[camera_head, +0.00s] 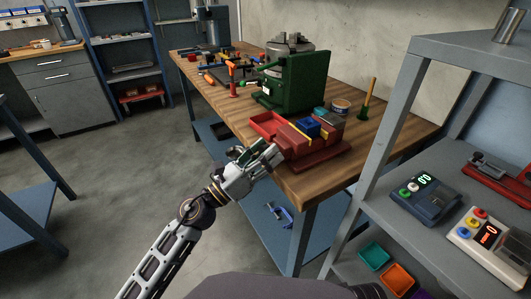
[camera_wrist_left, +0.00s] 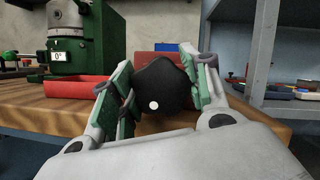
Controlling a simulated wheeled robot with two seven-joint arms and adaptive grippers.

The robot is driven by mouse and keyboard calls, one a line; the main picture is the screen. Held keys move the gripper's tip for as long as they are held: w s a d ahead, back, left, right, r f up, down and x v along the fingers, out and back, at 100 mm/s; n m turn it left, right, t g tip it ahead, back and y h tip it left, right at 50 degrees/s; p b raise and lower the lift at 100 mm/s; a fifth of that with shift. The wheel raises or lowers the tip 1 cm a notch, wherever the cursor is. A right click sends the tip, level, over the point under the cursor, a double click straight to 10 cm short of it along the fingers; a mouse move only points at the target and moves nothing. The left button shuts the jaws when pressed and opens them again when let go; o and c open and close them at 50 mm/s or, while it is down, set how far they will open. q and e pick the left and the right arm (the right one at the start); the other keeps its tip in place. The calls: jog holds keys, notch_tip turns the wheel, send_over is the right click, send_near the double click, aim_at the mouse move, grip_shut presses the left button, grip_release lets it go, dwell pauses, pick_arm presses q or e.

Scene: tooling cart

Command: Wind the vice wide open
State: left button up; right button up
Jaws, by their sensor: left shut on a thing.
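The red vice (camera_head: 322,158) sits at the near corner of the wooden workbench (camera_head: 361,143). A blue block (camera_head: 307,127) shows at its top, between red parts; the exact jaw gap is hard to tell. My left gripper (camera_head: 268,156) is at the vice's left front side. In the left wrist view its green-padded fingers are closed around a black knob (camera_wrist_left: 160,84) with a white dot. Part of the red vice (camera_wrist_left: 162,47) shows behind the knob. The knob is hidden by my fingers in the head view. My right gripper is not in view.
A red tray (camera_head: 266,123) lies just left of the vice. A green machine (camera_head: 303,82) stands behind it. A tin (camera_head: 341,106) and an upright yellow-handled tool (camera_head: 368,98) stand behind right. A grey shelf unit (camera_head: 465,134) with devices is at the right.

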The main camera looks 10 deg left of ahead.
pick_arm(q)
jog(key=o, duration=1)
jog(key=shift+a, duration=0.1)
jog(key=shift+v, duration=5.9)
